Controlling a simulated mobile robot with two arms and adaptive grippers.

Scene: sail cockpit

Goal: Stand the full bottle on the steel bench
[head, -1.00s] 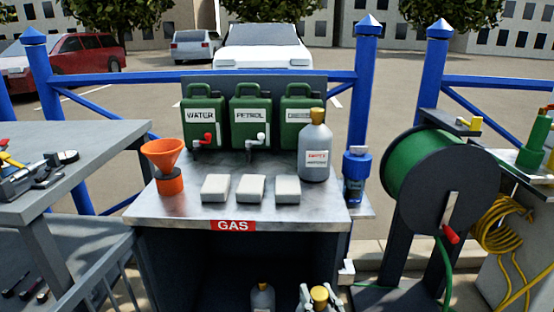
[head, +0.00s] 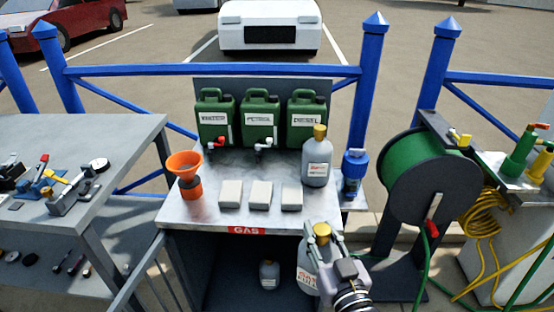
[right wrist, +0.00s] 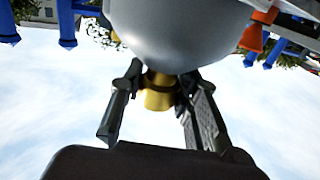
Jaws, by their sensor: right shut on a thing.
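My right gripper (head: 322,239) is shut on the neck of a grey bottle (head: 307,274) with a yellow cap, just in front of the steel bench (head: 190,215) at its right front corner. The gripper hides part of this bottle. In the right wrist view the fingers (right wrist: 163,100) close at the yellow cap, with the round grey body (right wrist: 180,25) beyond. My left gripper is not in view.
An orange funnel (head: 186,172) and several white blocks (head: 261,194) stand on the bench, before green canisters (head: 258,122). A blue-topped item (head: 354,170) is at its right. Another bottle (head: 269,275) sits in the open space below. A hose reel (head: 425,190) stands right.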

